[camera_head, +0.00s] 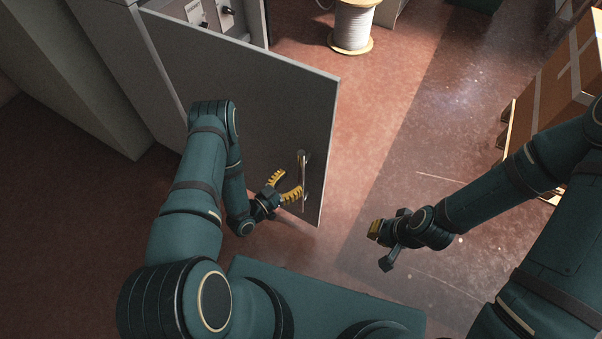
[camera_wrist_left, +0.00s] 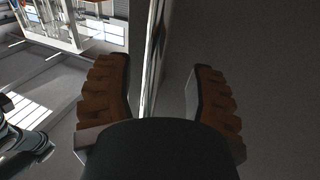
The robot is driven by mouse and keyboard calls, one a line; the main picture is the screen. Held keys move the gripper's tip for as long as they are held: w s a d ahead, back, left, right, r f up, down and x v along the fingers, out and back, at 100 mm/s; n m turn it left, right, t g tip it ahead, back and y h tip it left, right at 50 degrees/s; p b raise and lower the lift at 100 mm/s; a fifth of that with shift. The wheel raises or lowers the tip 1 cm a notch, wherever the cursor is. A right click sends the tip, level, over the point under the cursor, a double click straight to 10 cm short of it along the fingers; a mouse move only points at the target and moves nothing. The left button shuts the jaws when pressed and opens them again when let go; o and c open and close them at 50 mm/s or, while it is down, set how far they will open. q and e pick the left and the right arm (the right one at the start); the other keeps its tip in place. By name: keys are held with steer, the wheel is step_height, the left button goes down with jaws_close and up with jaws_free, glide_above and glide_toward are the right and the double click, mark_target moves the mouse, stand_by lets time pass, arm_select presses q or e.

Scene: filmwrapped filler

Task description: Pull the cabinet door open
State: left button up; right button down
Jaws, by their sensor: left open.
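The grey cabinet door (camera_head: 255,110) stands swung out from the cabinet, its inside partly visible behind the door's top edge. A metal bar handle (camera_head: 303,170) is upright near the door's free edge. My left gripper (camera_head: 286,184) is open at the handle's lower part, with its yellow fingers apart. In the left wrist view, a bright upright strip (camera_wrist_left: 151,60) shows between the open fingers (camera_wrist_left: 160,95); I cannot tell whether they touch anything. My right gripper (camera_head: 375,230) is away from the door, over the floor; its finger gap is not clear.
The cabinet interior holds light panels with black knobs (camera_head: 227,10). A cable spool (camera_head: 352,25) stands on the floor beyond the door. Cardboard boxes (camera_head: 565,80) on a pallet are at the right. The reddish floor (camera_head: 385,100) between them is clear.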

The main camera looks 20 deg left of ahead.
arm_select(q)
steer(key=v, duration=0.6)
steer(key=shift+w, duration=0.1)
stand_by(0.4)
